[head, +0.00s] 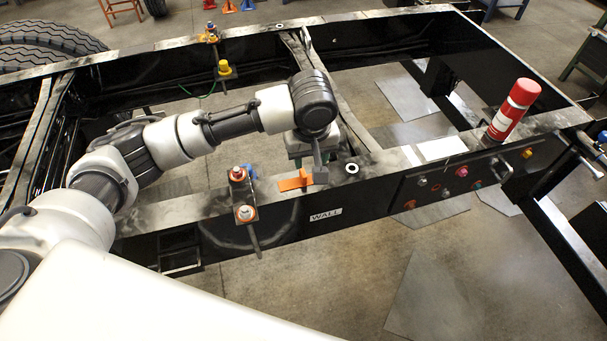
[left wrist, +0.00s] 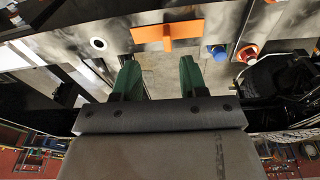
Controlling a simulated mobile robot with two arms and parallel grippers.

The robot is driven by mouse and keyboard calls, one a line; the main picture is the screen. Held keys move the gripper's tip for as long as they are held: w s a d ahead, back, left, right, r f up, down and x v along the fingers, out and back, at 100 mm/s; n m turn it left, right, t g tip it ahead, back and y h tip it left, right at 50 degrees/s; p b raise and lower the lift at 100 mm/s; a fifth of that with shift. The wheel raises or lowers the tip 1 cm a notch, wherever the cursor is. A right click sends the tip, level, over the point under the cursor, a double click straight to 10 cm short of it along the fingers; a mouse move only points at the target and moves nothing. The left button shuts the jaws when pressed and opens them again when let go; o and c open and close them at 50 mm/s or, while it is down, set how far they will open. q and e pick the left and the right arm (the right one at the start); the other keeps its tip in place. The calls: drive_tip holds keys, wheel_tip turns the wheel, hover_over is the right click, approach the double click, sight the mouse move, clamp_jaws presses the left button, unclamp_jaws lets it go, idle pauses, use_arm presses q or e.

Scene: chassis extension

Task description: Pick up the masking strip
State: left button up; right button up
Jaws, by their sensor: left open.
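An orange strip with an upright tab (head: 296,181), which looks like the masking strip, lies on the top of the near black frame rail. In the left wrist view this orange strip (left wrist: 183,28) is beyond the fingertips, near the top edge. My left gripper (head: 308,157) is at the rail beside the strip, partly hidden by its own wrist in the head view. Its two green fingers (left wrist: 160,75) are apart with nothing between them, and a gap shows between them and the strip. My right gripper is not in view.
The near rail (head: 385,163) also carries a white ring (head: 351,168), a pale patch (head: 441,149) and a red can (head: 514,108). Clamps with red and orange caps (head: 238,175) stand left of the strip. A label reading WALL (head: 326,215) is on the rail's side.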

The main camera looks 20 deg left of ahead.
use_arm(q)
hover_over(303, 173)
drive_tip(key=s, duration=0.1)
drive_tip(key=f, duration=0.1)
drive_tip(key=f+p, duration=0.1)
drive_tip(key=f, duration=0.1)
drive_tip(key=shift+d+f+n, duration=0.2)
drive_tip(key=shift+d+n, duration=0.1)
drive_tip(key=shift+d, duration=0.1)
drive_tip(key=shift+a+f, duration=0.1)
drive_tip(key=shift+f, duration=0.45)
drive_tip(key=f, duration=0.1)
drive_tip(key=f+p, duration=0.1)
drive_tip(key=f, duration=0.1)
drive_tip(key=w+f, duration=0.1)
drive_tip(key=shift+a+f+p, duration=0.3)
drive_tip(key=shift+f+p, duration=0.1)
drive_tip(key=shift+c, duration=0.6)
clamp_jaws()
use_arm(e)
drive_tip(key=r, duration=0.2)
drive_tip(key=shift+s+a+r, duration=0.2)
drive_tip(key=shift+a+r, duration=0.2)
